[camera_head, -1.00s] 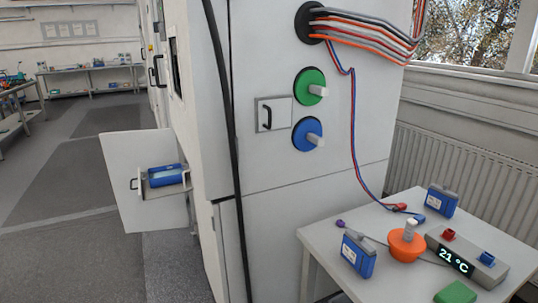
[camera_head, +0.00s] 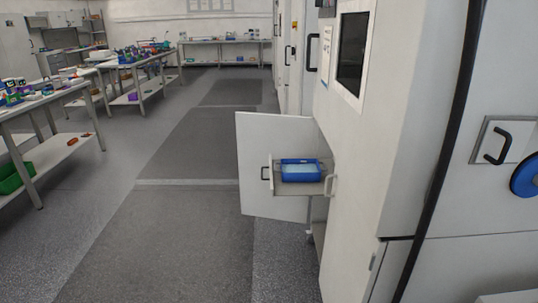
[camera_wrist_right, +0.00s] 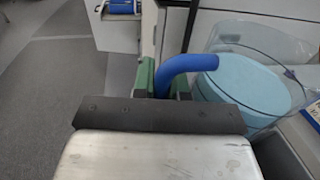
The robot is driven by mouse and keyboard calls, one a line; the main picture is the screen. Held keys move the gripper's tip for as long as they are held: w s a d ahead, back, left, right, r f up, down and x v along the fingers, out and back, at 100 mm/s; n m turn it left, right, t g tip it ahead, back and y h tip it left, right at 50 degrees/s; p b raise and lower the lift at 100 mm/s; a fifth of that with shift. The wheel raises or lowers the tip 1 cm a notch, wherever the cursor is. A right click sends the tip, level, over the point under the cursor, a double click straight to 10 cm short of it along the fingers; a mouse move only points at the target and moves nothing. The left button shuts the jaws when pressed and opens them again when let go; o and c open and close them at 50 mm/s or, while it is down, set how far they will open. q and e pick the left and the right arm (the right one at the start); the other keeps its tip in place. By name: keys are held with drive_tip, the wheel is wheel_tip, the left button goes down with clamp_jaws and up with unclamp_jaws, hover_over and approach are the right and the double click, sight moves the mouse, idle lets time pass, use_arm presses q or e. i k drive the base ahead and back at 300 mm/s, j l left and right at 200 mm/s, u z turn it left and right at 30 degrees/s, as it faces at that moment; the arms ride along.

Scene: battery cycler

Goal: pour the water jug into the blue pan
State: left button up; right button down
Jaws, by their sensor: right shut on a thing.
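The blue pan (camera_head: 300,171) sits on a pulled-out shelf beside an open white door, in the middle of the head view. Its inside looks pale blue. The water jug (camera_wrist_right: 245,85) is clear, with light blue contents and a blue handle (camera_wrist_right: 190,64), in the right wrist view. My right gripper (camera_wrist_right: 165,78) is shut on the blue handle, with a green finger on each side of it. The jug's lower part is partly hidden by my gripper body. The pan's blue edge (camera_wrist_right: 122,6) seems to show at the top of the wrist view. My left gripper is not in view.
The open cabinet door (camera_head: 275,140) stands out into the aisle left of the tall white cabinet (camera_head: 375,150). The grey floor (camera_head: 160,240) to the left is clear. Benches with several small items (camera_head: 150,62) line the far left.

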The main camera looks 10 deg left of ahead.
sight(291, 170)
drive_tip(key=i+j+u, duration=0.3)
drive_tip(key=i+u, duration=0.15)
drive_tip(key=i+j+u, duration=0.1)
drive_tip(key=i+u, duration=0.35)
drive_tip(key=i, duration=0.15)
drive_tip(key=i+j+z, duration=0.2)
drive_tip(key=i, duration=0.35)
drive_tip(key=i+j+z, duration=0.1)
drive_tip(key=i+z, duration=0.15)
drive_tip(key=i, duration=0.35)
drive_tip(key=i+j+z, duration=0.2)
drive_tip(key=i+z, duration=0.2)
drive_tip(key=i+j+z, duration=0.25)
drive_tip(key=z, duration=0.15)
drive_tip(key=i+j+z, duration=0.25)
drive_tip(key=j+z, duration=0.15)
drive_tip(key=i+j+z, duration=0.1)
drive_tip(key=j, duration=0.15)
drive_tip(key=i+j, duration=0.15)
drive_tip(key=j+z, duration=0.05)
drive_tip(key=j, duration=0.05)
